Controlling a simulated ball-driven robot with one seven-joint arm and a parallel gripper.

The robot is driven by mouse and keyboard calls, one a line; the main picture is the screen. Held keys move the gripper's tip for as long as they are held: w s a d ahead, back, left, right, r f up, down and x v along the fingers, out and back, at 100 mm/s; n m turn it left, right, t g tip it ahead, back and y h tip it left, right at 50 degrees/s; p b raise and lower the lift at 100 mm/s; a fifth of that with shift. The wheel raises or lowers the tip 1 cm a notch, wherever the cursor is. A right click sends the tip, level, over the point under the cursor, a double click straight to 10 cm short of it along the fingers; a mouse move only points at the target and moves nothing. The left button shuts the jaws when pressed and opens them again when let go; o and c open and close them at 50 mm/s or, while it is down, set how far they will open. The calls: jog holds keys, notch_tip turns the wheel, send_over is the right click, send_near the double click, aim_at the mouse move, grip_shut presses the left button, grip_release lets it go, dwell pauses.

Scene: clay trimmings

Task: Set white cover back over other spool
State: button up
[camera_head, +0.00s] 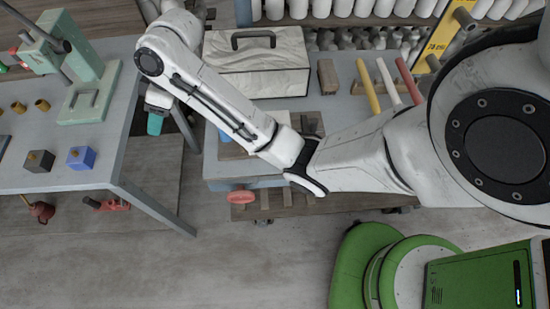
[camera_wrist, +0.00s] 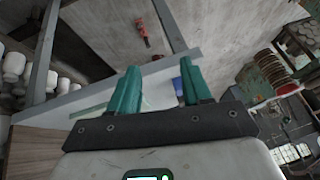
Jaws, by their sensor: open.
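My gripper (camera_head: 154,123) has teal fingers and hangs empty just beyond the right edge of the left table. In the wrist view its fingers (camera_wrist: 160,68) stand apart with nothing between the tips. A black block (camera_head: 38,161) and a blue block (camera_head: 81,158), each with a brownish knob-like part, sit near the left table's front edge. A bit of blue, likely the blue block (camera_wrist: 178,84), shows behind the right finger in the wrist view. Small brass-coloured pieces (camera_head: 42,105) stand farther back. I cannot make out a white cover for certain, nor tell which pieces are spools.
The left table (camera_head: 110,179) also bears a green press (camera_head: 92,98). A marbled pale box (camera_head: 257,65) with a black handle stands on the middle bench. Red tools (camera_head: 40,210) lie below the left table. Open floor (camera_head: 230,265) lies in front.

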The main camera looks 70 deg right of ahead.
jog(key=s+a+f+m+g, duration=0.1)
jog(key=s+a+f, duration=0.35)
jog(key=s, duration=0.25)
jog(key=s+a+f+m, duration=0.2)
jog(key=s+a+f, duration=0.1)
jog(key=s+f, duration=0.3)
jog(key=s+d+f+g+h, duration=0.1)
jog(key=s+d+f+h, duration=0.1)
jog(key=s, duration=0.5)
jog(key=s+d+f+m+g+h, duration=0.1)
jog(key=s+d+f, duration=0.1)
jog(key=s, duration=0.6)
jog(key=shift+s+d+g+h, duration=0.3)
jog(key=shift+h, duration=0.1)
jog(key=shift+s, duration=0.1)
